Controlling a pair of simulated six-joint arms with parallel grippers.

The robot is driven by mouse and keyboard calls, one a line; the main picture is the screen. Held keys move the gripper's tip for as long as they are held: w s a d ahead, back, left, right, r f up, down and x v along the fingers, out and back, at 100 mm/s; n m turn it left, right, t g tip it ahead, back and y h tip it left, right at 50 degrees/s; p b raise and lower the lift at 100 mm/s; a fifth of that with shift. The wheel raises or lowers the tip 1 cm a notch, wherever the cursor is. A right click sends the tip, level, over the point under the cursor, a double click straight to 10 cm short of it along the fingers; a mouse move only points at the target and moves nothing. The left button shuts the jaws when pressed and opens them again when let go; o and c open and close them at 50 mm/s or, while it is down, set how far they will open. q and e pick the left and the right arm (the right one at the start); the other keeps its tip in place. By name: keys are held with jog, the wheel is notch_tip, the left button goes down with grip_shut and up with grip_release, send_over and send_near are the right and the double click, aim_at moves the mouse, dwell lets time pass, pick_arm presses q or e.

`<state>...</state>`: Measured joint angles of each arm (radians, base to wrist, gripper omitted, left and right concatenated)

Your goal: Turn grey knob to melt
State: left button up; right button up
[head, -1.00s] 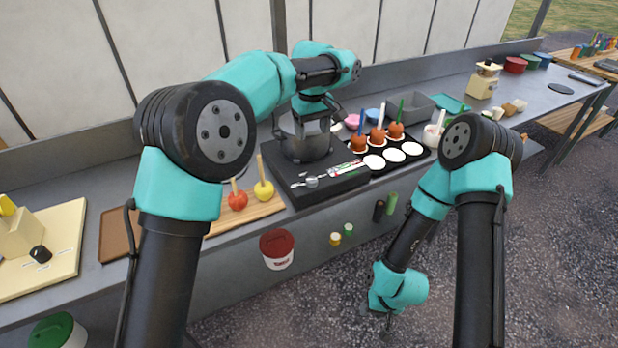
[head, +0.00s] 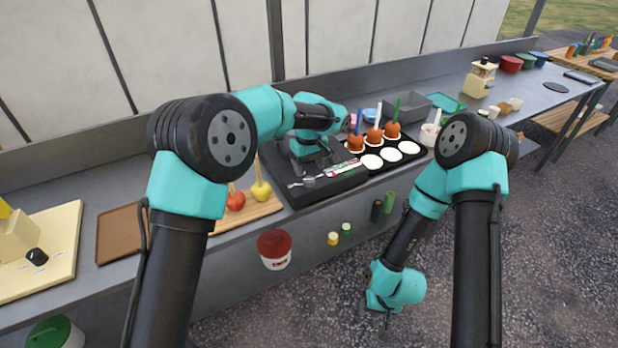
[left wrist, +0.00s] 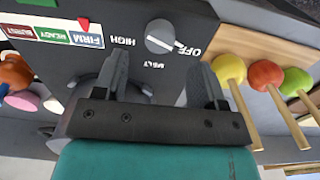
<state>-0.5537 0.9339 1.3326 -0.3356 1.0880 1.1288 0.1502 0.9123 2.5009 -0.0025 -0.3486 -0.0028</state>
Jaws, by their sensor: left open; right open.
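The grey knob (head: 310,182) sits on the dark sloping panel (head: 350,184) of the cooker. In the left wrist view, the knob (left wrist: 161,36) has a white mark that points to the word OFF; MELT and HIGH are printed around it. My left gripper (head: 313,164) is over the panel, close behind the knob. In the left wrist view, its two fingers (left wrist: 162,85) are apart with nothing between them, and the knob lies beyond them, apart from them. My right gripper (head: 385,318) hangs low over the gravel, far from the cooker; its fingers are small in view.
A strip (head: 345,168) reading FIRM and READY with a red pointer is beside the knob. A board (head: 262,209) with apples stands left of the cooker. A black tray (head: 392,163) with toffee apples stands right.

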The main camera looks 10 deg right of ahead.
aim_at(309, 179)
pick_arm(q)
notch_tip(309, 179, down, 5)
jog(key=shift+f, duration=0.1)
dwell(0.3)
jog(key=c, duration=0.9)
jog(key=shift+m, duration=0.4)
jog(key=m, duration=1.3)
